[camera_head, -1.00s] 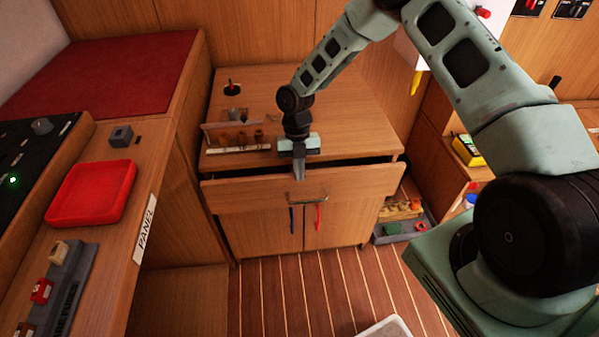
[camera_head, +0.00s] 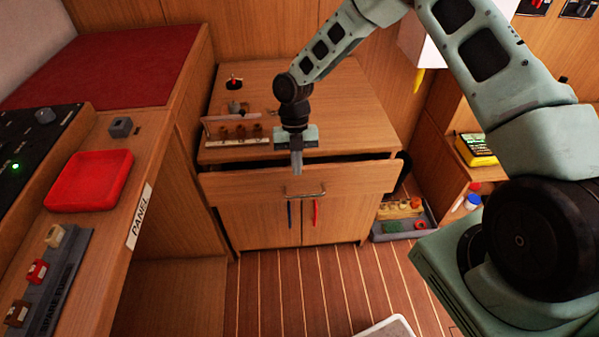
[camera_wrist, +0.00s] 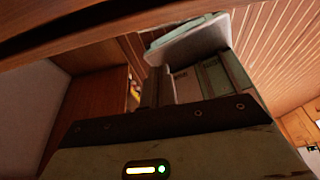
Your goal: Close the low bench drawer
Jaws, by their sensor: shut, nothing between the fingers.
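The low bench drawer (camera_head: 250,186) is a wide wooden front with a metal handle (camera_head: 306,195), at the top of the wooden bench cabinet. It stands partly out, with a dark gap behind its top edge. My gripper (camera_head: 297,172) points down at the drawer front, above and slightly left of the handle. Its fingers are shut and empty. I cannot tell whether they touch the drawer. In the wrist view, my gripper's fingers (camera_wrist: 158,88) show close together below a dark wooden edge.
The bench top (camera_head: 350,110) carries a small rack of brown pots (camera_head: 238,132). A red tray (camera_head: 90,180) sits on the left panel counter. A grey tray of parts (camera_head: 402,222) lies on the floor right of the cabinet. The striped floor (camera_head: 290,290) in front is mostly clear.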

